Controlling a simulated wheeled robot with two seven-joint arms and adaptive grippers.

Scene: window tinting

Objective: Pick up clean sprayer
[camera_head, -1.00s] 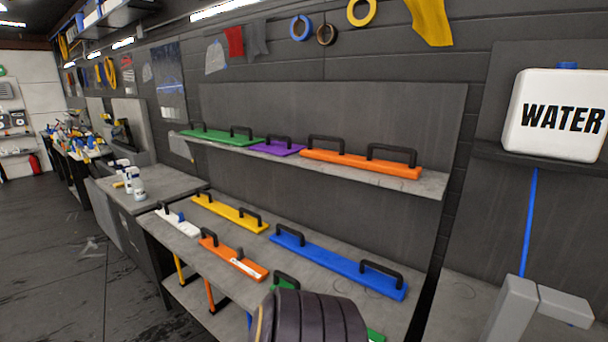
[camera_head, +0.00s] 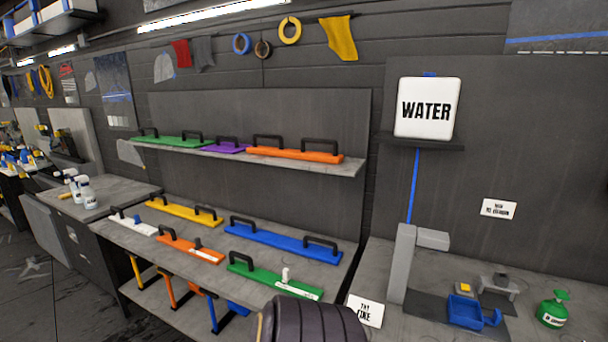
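Two white spray bottles (camera_head: 87,196) stand close together on the grey counter at the left. A green bottle with a green top and a small white label (camera_head: 552,311) stands on the right-hand bench near the right edge. Its label is too small to read. I cannot tell from the labels which of these is the clean sprayer. Neither of my grippers is in view. A dark ribbed rounded part, probably of my own body, shows at the bottom centre and hides part of the bench edge.
A blue tray (camera_head: 468,312) and a grey post (camera_head: 402,263) stand on the right bench, left of the green bottle. A white WATER container (camera_head: 427,109) sits on a wall shelf. Coloured handled boards, such as a blue one (camera_head: 275,241), lie on the middle bench.

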